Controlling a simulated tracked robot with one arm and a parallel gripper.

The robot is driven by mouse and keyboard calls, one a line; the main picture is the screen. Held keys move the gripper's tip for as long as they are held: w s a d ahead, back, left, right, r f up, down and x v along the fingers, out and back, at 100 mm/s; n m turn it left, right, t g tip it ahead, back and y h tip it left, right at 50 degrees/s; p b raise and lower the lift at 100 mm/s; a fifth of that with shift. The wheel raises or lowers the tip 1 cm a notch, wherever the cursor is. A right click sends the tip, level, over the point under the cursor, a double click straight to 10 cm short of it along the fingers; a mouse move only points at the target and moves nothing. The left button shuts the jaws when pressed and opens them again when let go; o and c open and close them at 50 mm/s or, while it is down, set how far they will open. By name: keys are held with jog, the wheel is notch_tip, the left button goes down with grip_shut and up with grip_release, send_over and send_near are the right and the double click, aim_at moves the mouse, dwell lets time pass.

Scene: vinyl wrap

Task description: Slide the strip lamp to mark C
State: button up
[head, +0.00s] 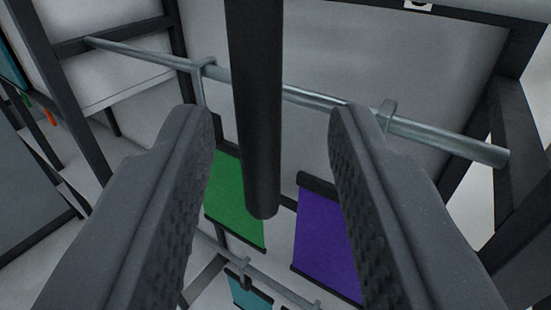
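My gripper (270,112) is open, with its two grey ridged fingers wide apart on the left and right. A dark round bar (258,110) comes down from the top edge between the fingers and ends in a rounded tip. Clear gaps show between the bar and both fingers. I cannot tell whether this bar is part of the strip lamp; no lit lamp is recognizable. A small white label (418,5) with a dark sign is cut off by the top edge. Its letter cannot be read, so I cannot tell whether it is mark C.
A grey metal rail (440,135) with brackets runs across behind the fingers. Green (236,199) and purple (328,245) vinyl sheets hang below it, with a teal sheet (250,292) lower down. Dark frame posts (515,140) stand at the right and left.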

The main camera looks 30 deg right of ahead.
jog(key=v, duration=0.9)
jog(key=shift+s+a, duration=0.2)
jog(key=shift+s, duration=0.15)
jog(key=shift+f, duration=0.1)
jog(key=w+a+f+n+t+y+b, duration=0.15)
jog(key=w+a+b, duration=0.25)
jog(key=w+a, duration=0.5)
jog(key=w+a+f+n+y+b, duration=0.25)
jog(key=w+a, duration=0.35)
jog(key=w, duration=0.6)
jog(key=w+a+f+n+t+y+b, duration=0.15)
jog(key=w+a+b, duration=0.25)
jog(key=w+a, duration=0.5)
jog(key=w+a+f+g+y+b, duration=0.1)
jog(key=w+a+f+b, duration=0.2)
jog(key=f, duration=0.6)
jog(key=w+a+f+g+y+b, duration=0.1)
jog(key=w+a+f+b, duration=0.2)
jog(key=w+a+f, duration=0.5)
jog(key=w+a+f+y+b, duration=0.2)
jog(key=w+a+f+b, duration=0.1)
jog(key=w+a+f, duration=0.3)
notch_tip(320, 180, down, 5)
jog(key=shift+w+a+r+n+g, duration=0.25)
jog(key=shift+w+n+g, duration=0.2)
jog(key=shift+w, duration=0.55)
